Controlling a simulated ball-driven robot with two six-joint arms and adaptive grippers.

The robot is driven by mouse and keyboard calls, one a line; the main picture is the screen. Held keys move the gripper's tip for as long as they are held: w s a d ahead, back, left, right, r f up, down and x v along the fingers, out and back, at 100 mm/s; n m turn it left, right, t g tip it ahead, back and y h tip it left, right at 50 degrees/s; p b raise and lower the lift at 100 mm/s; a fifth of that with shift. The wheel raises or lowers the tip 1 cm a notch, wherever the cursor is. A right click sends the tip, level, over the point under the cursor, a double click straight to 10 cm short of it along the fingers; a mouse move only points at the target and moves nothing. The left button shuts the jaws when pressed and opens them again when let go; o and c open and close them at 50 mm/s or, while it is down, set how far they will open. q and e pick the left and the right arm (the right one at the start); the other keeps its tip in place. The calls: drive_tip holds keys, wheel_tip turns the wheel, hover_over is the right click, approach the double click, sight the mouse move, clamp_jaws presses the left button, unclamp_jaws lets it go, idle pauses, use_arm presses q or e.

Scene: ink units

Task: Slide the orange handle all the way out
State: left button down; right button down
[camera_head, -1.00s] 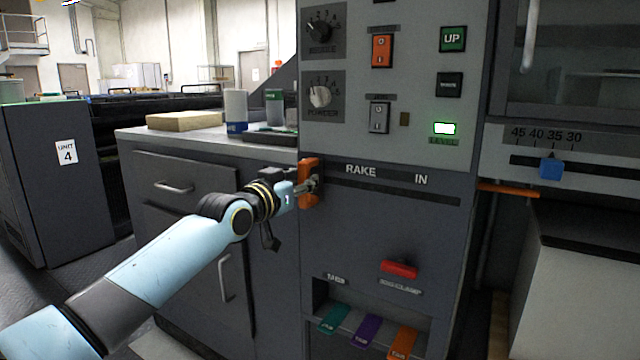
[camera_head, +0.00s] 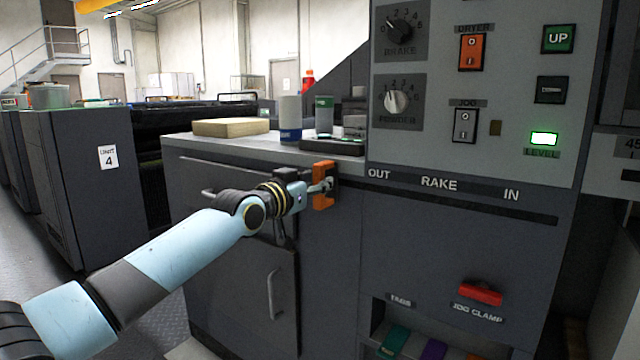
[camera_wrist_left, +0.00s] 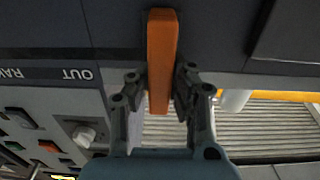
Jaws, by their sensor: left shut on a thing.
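The orange handle (camera_head: 323,185) stands upright to the left of the OUT label (camera_head: 379,174), beyond the left edge of the grey control panel. My left gripper (camera_head: 322,186) is shut on it, with the arm reaching in from the lower left. In the left wrist view the orange handle (camera_wrist_left: 162,50) lies between the two fingers of my left gripper (camera_wrist_left: 158,85). I cannot tell whether the handle still joins the panel. My right gripper is not in view.
A red jog clamp lever (camera_head: 480,292) and coloured tabs (camera_head: 394,342) are low on the panel. A grey cabinet (camera_head: 235,185) behind my arm carries a tan block (camera_head: 231,127) and a white-and-blue canister (camera_head: 290,120). Open floor lies at the left.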

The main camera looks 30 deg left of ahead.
use_arm(q)
drive_tip(key=c, duration=1.7)
unclamp_jaws()
drive_tip(key=shift+a, duration=0.15)
drive_tip(key=o, duration=0.5)
drive_tip(key=shift+a, duration=0.25)
drive_tip(key=shift+o, duration=0.2)
drive_tip(key=shift+d, duration=0.1)
drive_tip(key=s, duration=1.2)
drive_tip(key=shift+a, duration=0.2)
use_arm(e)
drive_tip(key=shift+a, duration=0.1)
